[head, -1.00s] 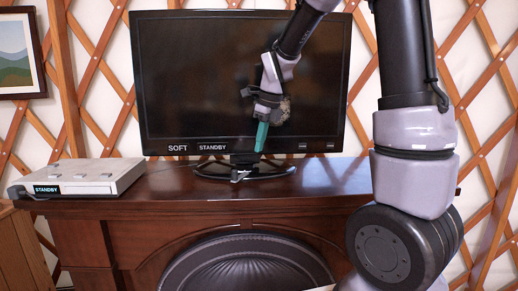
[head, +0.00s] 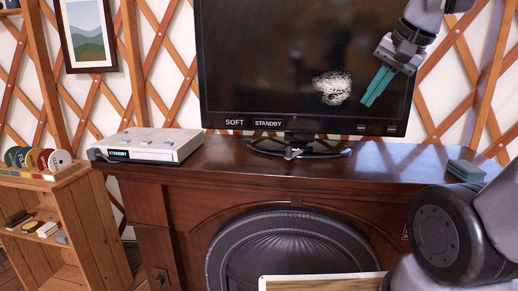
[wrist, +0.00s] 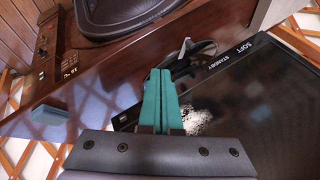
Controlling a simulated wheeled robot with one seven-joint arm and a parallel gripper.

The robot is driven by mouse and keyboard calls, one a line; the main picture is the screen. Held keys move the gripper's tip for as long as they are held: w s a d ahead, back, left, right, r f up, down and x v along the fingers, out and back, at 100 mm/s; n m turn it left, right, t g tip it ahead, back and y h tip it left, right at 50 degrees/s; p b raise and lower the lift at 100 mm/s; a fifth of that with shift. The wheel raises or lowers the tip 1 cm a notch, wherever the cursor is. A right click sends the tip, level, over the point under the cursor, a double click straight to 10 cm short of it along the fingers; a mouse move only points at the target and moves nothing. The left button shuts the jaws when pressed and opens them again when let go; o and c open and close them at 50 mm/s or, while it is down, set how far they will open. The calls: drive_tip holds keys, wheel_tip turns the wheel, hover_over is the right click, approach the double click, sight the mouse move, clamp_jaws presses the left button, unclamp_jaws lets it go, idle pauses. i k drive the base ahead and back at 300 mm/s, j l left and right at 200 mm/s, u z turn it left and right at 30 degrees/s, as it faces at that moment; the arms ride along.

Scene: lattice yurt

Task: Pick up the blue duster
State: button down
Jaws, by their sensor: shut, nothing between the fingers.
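The blue duster (head: 466,170) is a small grey-blue block lying flat on the right end of the wooden mantel. It also shows in the wrist view (wrist: 50,116), at the left, apart from my fingers. My gripper (head: 367,102) has teal fingers and is in front of the right part of the television screen, above and to the left of the duster. In the wrist view the fingers (wrist: 161,74) are pressed together with nothing between them.
The television (head: 290,60) stands on the mantel (head: 230,165), with a whitish speckled patch (head: 332,88) on its screen. A white box (head: 150,144) reading STANDBY is at left. A wooden shelf (head: 85,215) stands beside the fireplace. The mantel between television and duster is clear.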

sight(463, 169)
drive_tip(key=z, duration=1.25)
